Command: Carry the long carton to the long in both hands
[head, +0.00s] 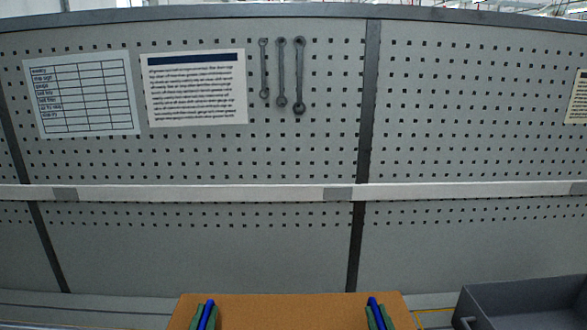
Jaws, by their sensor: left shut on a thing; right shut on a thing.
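The long carton (290,312) is a wide orange-brown shape at the bottom centre of the head view. Its near part is cut off by the lower edge of the picture. My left gripper (205,316) shows blue and green fingers at the carton's left part and is shut on it. My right gripper (377,315) shows the same colours at its right part and is also shut on it. The place named as the long cannot be made out in this view.
A dark grey open bin (530,300) stands at the lower right, close to the carton's right side. A grey perforated panel (450,110) with a pale rail (250,194) closes off the back. Several wrenches (281,75) and paper sheets (195,88) hang on it.

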